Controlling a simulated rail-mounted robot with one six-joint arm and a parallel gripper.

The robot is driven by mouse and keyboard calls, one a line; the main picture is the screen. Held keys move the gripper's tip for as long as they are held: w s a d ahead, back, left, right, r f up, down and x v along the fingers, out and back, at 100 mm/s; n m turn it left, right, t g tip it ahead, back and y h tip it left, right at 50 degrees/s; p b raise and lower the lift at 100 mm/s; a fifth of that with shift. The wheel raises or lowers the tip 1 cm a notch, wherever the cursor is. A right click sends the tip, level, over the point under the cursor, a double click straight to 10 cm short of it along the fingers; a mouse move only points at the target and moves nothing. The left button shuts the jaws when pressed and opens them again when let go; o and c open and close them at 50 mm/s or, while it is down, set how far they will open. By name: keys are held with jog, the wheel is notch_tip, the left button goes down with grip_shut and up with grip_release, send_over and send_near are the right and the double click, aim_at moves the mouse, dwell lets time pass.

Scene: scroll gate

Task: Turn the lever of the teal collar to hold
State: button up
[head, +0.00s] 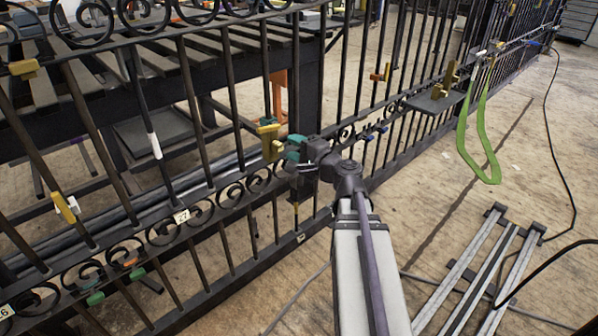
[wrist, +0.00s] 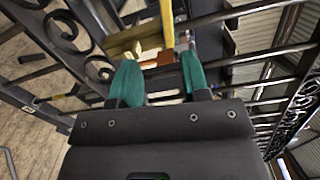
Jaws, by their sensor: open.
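My gripper (head: 289,147) is at the gate bars in the middle of the head view. Its two teal fingers are apart in the wrist view (wrist: 160,62). A yellow fitting (head: 271,143) on a bar is just left of the fingers; yellow also shows beyond them in the wrist view (wrist: 124,42). A small orange-brown piece (wrist: 158,60) appears between the fingertips; I cannot tell if they touch it. Small teal pieces (head: 95,298) sit low on the gate at the left. I cannot tell which part is the teal collar or its lever.
The dark iron gate (head: 190,85) has close-set bars and scrolls. A small dark shelf (head: 434,102) with a brass fitting juts out at the right. A green loop (head: 480,160) hangs farther right. A metal frame (head: 480,270) lies on the otherwise fairly open floor.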

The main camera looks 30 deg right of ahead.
aim_at(271, 130)
jog(key=shift+m+h, duration=0.3)
jog(key=shift+m, duration=0.1)
jog(key=shift+d+r+x, duration=0.15)
jog(key=shift+r+x, duration=0.05)
jog(key=shift+x, duration=1.8)
jog(key=shift+d+r+x, duration=0.1)
jog(key=shift+r+x, duration=0.05)
jog(key=shift+x, duration=1.85)
jog(key=shift+d+r+x, duration=0.15)
jog(key=shift+r+x, duration=0.05)
jog(key=shift+x, duration=1.8)
jog(key=shift+w, duration=0.1)
grip_shut()
